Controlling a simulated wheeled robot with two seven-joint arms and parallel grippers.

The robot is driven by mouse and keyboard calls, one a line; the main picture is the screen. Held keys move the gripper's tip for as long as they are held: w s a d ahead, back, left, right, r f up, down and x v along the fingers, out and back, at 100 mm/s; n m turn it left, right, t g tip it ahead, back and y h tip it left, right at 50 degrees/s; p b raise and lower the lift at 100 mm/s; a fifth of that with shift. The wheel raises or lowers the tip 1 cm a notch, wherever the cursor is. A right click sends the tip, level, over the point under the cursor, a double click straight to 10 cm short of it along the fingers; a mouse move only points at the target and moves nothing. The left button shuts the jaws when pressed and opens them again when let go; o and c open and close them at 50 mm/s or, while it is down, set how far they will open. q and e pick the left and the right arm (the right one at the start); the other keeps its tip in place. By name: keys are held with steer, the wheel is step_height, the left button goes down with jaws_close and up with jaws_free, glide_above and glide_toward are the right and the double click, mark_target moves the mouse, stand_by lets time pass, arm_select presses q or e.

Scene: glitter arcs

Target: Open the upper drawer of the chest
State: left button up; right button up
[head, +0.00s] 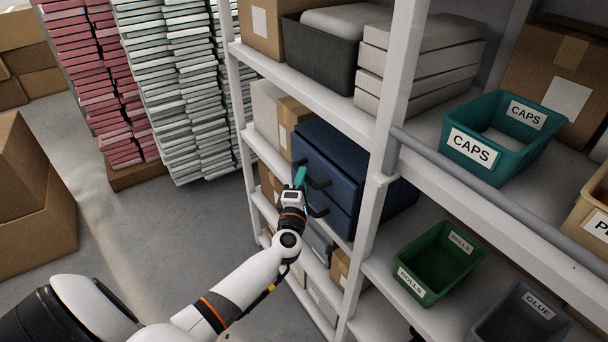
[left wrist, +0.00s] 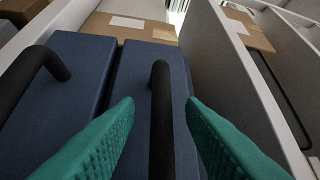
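A dark blue chest (head: 340,150) with two stacked drawers stands on a shelf. The upper drawer (head: 312,150) and the lower drawer (head: 338,219) each have a dark bar handle; the drawer fronts look flush with the chest. My left gripper (head: 301,177) is at the upper drawer's front. In the left wrist view its teal fingers (left wrist: 160,103) are open, one on each side of the upper handle (left wrist: 160,125), with a visible gap on both sides. The other drawer's handle (left wrist: 35,75) is to the left there. My right gripper is not in view.
A white shelf post (head: 385,140) stands right of the chest. Cardboard boxes (head: 290,120) sit left of it. A teal CAPS bin (head: 475,150) and green ROLLS bin (head: 435,262) are on shelves to the right. Grey floor (head: 170,220) in front is clear.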

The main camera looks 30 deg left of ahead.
arm_select(q)
steer(key=shift+x, duration=0.8)
steer(key=shift+w, duration=0.2)
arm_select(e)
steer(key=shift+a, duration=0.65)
arm_select(q)
jaws_close()
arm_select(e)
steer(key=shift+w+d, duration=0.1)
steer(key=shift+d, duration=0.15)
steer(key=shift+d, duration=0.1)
arm_select(q)
steer(key=shift+s, duration=0.15)
